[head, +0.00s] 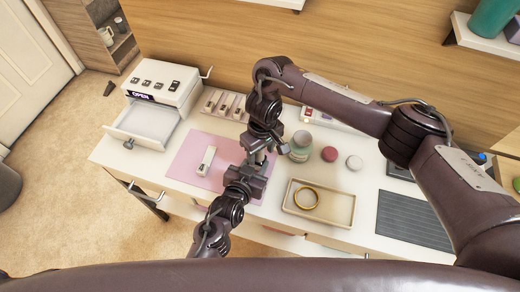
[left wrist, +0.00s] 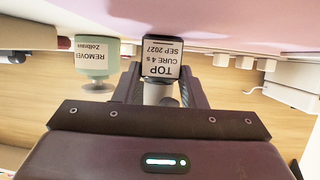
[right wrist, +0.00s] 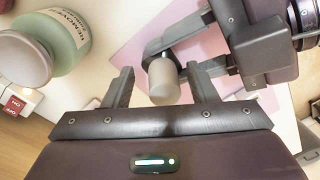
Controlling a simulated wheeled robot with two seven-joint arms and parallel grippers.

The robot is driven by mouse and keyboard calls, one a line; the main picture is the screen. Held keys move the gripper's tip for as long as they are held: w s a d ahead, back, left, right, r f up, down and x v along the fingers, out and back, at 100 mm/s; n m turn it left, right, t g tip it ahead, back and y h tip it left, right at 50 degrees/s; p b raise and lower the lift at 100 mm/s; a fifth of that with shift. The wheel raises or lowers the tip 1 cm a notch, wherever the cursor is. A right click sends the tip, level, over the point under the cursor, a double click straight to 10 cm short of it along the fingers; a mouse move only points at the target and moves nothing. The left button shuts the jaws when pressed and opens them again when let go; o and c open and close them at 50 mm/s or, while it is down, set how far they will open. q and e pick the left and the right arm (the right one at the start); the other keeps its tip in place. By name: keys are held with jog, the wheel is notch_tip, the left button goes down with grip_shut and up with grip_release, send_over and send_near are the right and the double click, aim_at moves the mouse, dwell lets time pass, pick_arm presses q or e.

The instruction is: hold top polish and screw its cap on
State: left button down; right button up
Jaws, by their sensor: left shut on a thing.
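The top polish is a small dark bottle with a white TOP label (left wrist: 160,57). My left gripper (head: 256,168) is shut on it above the pink mat, with a finger on each side in the left wrist view (left wrist: 160,82). A pale grey cap (right wrist: 164,82) is at the bottle's end; I cannot tell how tightly it sits. My right gripper (head: 264,148) is over the bottle in the head view. In the right wrist view its fingers (right wrist: 162,88) are open on either side of the cap, with gaps. In the head view the grippers mostly hide the bottle.
A green remover jar (head: 300,146) stands close right of the grippers, with a red round pot (head: 329,154) and a white one (head: 354,162) beyond. A tray (head: 340,222) holds a gold ring. A white device (head: 206,160) lies on the pink mat (head: 185,167). An open-drawer box (head: 160,90) is at left.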

pick_arm(q)
jog(key=shift+s+a+f, duration=0.15)
jog(key=shift+f, duration=0.25)
pick_arm(e)
jog(key=shift+a, duration=0.15)
jog(key=shift+w+r, duration=0.2)
jog(key=shift+r, duration=0.4)
notch_tip(320, 180, up, 11)
jog(key=shift+d, duration=0.35)
jog(key=shift+s+f, duration=0.1)
pick_arm(q)
jog(key=c, duration=1.2)
grip_release()
jog(key=o, duration=0.4)
jog(key=shift+w+r, duration=0.1)
jog(key=shift+w, duration=0.1)
jog(key=shift+r, duration=0.1)
jog(key=shift+s, duration=0.1)
